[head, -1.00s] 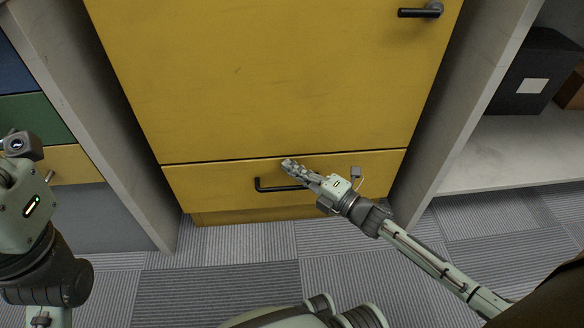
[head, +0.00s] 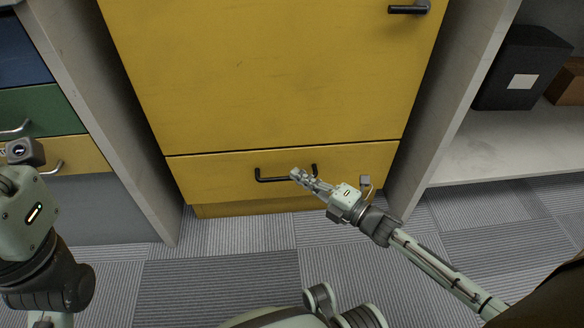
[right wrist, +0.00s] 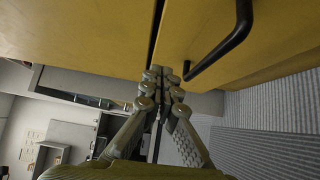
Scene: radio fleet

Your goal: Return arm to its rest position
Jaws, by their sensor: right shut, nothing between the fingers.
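My right gripper (head: 297,175) is shut and empty in the head view, in front of the yellow lower drawer (head: 215,183). Its fingertips overlap the drawer's black handle (head: 272,180) in that view. In the right wrist view the closed fingertips (right wrist: 166,72) point toward the dark gap above the drawer, and the black handle (right wrist: 228,48) passes to their right, apart from them. The drawer looks shut. My left arm is at the left edge of the head view; its fingers do not show.
The large yellow door (head: 270,75) above the drawer is shut, with a black handle (head: 408,9) at top right. Grey side panels flank the cabinet. A shelf at right holds a black box (head: 520,68) and a brown box (head: 567,82). Striped carpet (head: 215,280) lies clear in front.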

